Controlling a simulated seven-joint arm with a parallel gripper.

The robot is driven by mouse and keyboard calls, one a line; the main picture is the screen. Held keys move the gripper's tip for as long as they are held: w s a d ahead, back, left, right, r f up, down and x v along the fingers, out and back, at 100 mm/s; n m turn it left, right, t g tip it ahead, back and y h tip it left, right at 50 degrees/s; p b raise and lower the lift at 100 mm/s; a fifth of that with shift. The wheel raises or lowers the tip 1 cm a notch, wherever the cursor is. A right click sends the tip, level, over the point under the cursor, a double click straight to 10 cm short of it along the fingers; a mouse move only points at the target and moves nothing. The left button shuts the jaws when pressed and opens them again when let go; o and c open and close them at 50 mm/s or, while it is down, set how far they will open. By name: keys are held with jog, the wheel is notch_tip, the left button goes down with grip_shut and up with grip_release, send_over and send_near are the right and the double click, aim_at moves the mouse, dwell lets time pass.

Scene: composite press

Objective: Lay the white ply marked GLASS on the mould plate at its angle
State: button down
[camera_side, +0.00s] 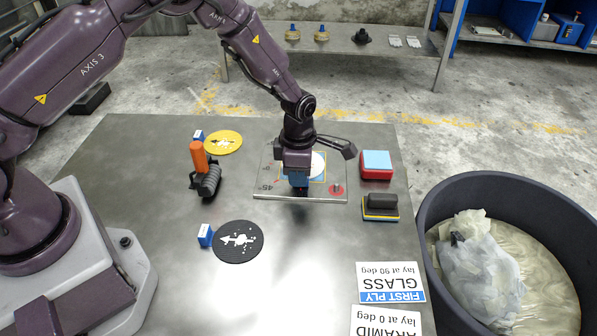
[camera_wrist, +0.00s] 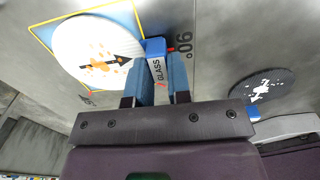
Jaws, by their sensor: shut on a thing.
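The white ply (camera_wrist: 88,50) is a disc with orange blotches and a black arrow; its blue tab (camera_wrist: 157,62) reads GLASS. My gripper (camera_wrist: 160,76) is shut on that tab, one finger on each side. In the side view my gripper (camera_side: 299,188) is over the front part of the grey mould plate (camera_side: 325,196) and hides much of the ply (camera_side: 318,165). The ply lies over the plate's blue and yellow square outline. The arrow points toward the tab, on the side of the plate's 90° mark (camera_wrist: 184,46). I cannot tell whether the ply touches the plate.
A yellow ply (camera_side: 224,142) and a black ply (camera_side: 238,241), each with a blue tab, lie left of the plate. An orange-handled roller (camera_side: 204,170) stands between. Red and black-handled blocks are at right. A card (camera_side: 391,282) reads FIRST PLY GLASS, lay at 90 deg. A bin (camera_side: 440,205) stands right.

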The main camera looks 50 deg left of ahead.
jog(key=shift+f, duration=0.15)
jog(key=c, duration=1.1)
grip_release()
jog(key=shift+o, duration=0.2)
